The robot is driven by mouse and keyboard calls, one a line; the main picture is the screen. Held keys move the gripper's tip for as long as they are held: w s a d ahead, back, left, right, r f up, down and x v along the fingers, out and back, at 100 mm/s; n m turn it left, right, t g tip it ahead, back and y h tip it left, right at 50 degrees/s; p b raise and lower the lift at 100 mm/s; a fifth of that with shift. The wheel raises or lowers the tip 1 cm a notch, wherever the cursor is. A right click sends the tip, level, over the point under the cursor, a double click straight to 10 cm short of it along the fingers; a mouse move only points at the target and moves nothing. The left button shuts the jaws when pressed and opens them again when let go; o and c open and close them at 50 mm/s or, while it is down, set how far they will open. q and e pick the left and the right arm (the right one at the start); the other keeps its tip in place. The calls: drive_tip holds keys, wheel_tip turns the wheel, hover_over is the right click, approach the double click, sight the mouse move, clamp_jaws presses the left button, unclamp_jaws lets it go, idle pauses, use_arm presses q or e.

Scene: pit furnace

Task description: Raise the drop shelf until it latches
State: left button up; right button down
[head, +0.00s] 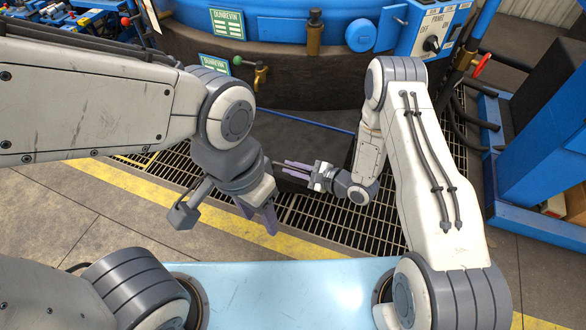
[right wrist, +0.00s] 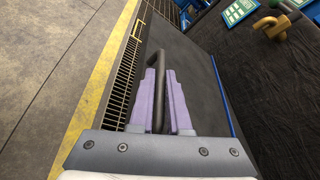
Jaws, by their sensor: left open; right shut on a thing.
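The drop shelf (head: 300,142) is a dark grey panel with a blue strip along its far edge, in front of the furnace. It also fills the middle of the right wrist view (right wrist: 195,65). I cannot tell its exact tilt or see a latch. My right gripper (head: 288,170) is at the shelf's near side, its purple fingers shut on a dark bar handle (right wrist: 153,53). The fingers (right wrist: 162,80) lie on both sides of the bar. My left gripper (head: 260,217) is open and empty, left of and nearer than the right one, over the grating and yellow line.
The furnace (head: 290,75) stands behind the shelf, with a brass valve (head: 261,75) and a switch panel (head: 432,35). Floor grating (head: 330,215) lies below the grippers. A blue frame (head: 545,150) stands at right. The floor at left (head: 50,220) is clear.

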drive_tip(key=shift+w+d+r, duration=0.1)
drive_tip(key=shift+w+r, duration=0.3)
drive_tip(key=shift+r, duration=0.05)
drive_tip(key=c, duration=0.9)
unclamp_jaws()
drive_tip(key=shift+s+f, duration=0.1)
drive_tip(key=shift+f, duration=0.05)
drive_tip(key=shift+s+d, duration=0.2)
drive_tip(key=v, duration=1)
drive_tip(key=shift+p, duration=0.4)
drive_tip(key=shift+w, duration=0.1)
